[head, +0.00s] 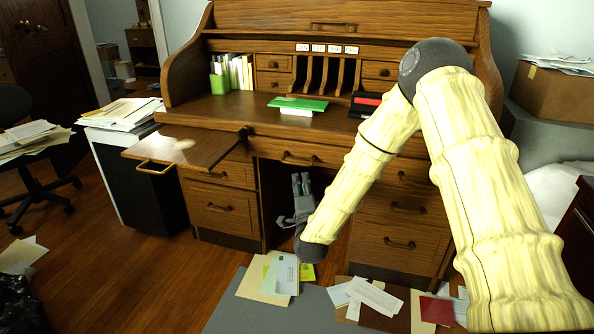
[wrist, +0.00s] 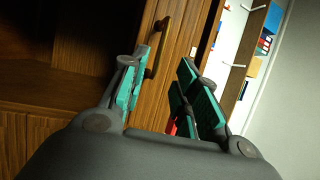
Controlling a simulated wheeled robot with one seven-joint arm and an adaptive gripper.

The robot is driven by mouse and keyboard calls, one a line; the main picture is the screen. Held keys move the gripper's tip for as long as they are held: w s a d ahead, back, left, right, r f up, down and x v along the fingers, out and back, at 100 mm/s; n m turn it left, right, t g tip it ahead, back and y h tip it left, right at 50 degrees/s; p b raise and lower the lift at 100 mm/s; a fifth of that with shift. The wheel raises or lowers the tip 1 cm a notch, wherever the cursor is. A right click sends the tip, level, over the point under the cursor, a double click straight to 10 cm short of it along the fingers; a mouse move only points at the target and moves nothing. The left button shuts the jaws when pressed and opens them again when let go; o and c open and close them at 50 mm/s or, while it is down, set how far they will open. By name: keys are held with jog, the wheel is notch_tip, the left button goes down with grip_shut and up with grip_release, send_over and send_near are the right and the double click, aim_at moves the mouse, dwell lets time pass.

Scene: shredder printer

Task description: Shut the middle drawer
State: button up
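The wooden roll-top desk (head: 220,110) has a wide drawer (head: 325,156) in the middle above the kneehole; its front looks roughly in line with the desk, but my arm hides its right part. My gripper (head: 300,183) is in front of the dark kneehole, below that drawer's handle (head: 300,159), fingers pointing up. In the wrist view my gripper (wrist: 165,85) has its fingers spread, with nothing held. A wooden front with a dark curved handle (wrist: 157,48) lies beyond the fingers; I cannot tell which drawer it is or whether a finger touches it.
A wooden panel (head: 190,146) with a brass handle juts out at the desk's left. Left drawers (head: 222,208) and right drawers (head: 398,243) flank the kneehole. Papers (head: 282,274) lie on the floor in front. A dark cabinet (head: 143,185) stands left, with open floor before it.

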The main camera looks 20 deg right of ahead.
aim_at(297, 164)
jog(key=b+x, duration=0.2)
jog(key=x, duration=0.8)
jog(key=shift+w, duration=0.2)
grip_shut()
